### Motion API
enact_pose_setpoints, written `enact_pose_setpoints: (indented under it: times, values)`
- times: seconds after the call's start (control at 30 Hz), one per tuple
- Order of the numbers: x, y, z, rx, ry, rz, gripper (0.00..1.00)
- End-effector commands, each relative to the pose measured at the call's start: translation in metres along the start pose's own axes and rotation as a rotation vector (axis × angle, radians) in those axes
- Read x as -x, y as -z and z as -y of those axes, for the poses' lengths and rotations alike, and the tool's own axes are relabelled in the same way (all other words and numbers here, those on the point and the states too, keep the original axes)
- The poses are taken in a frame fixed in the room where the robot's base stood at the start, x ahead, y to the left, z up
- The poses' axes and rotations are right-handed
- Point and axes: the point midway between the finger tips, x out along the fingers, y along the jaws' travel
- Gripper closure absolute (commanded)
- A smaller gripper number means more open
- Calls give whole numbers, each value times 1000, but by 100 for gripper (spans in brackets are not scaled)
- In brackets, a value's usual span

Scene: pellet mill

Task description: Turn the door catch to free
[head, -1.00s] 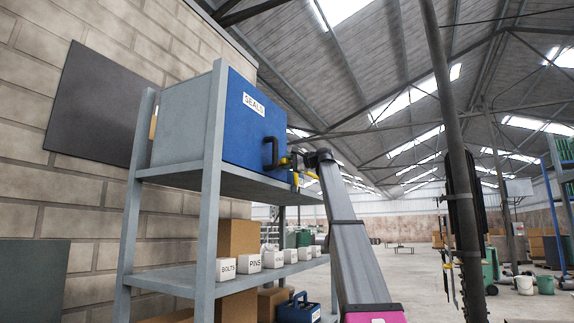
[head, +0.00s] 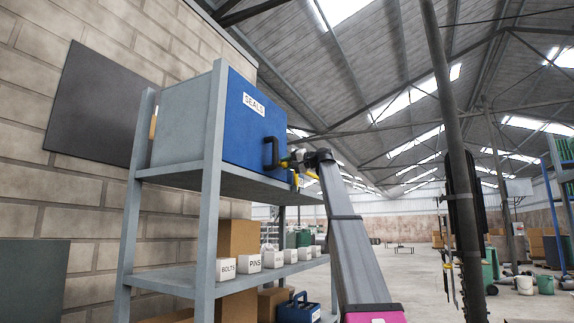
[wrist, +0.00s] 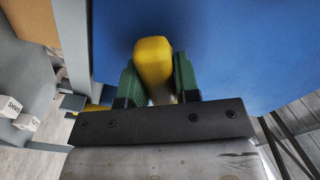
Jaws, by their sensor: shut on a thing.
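The blue door (head: 254,124) of the SEALS cabinet is closed, with a black pull handle (head: 269,154) near its lower right. My gripper (head: 293,161) is at the door's lower right edge, just right of that handle. In the wrist view, its two green-padded fingers (wrist: 157,82) are shut on a yellow catch knob (wrist: 154,62), one on each side. The blue door face (wrist: 230,45) fills the view behind the knob. In the head view my gripper hides most of the catch, so its exact angle is unclear.
The cabinet stands on the upper shelf of a grey rack (head: 210,180). The shelf below holds white bins (head: 250,263) and a cardboard box (head: 238,238). A blue toolbox (head: 298,308) sits lower down. A dark post (head: 460,175) rises right of my arm; open floor lies beyond.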

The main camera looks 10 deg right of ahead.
Motion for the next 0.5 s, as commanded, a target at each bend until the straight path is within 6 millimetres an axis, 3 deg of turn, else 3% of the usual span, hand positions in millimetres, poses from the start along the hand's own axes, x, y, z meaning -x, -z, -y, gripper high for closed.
enact_pose_setpoints:
  times: [0.5]
  values:
    - [0,-1,-1,492,-1,2,94]
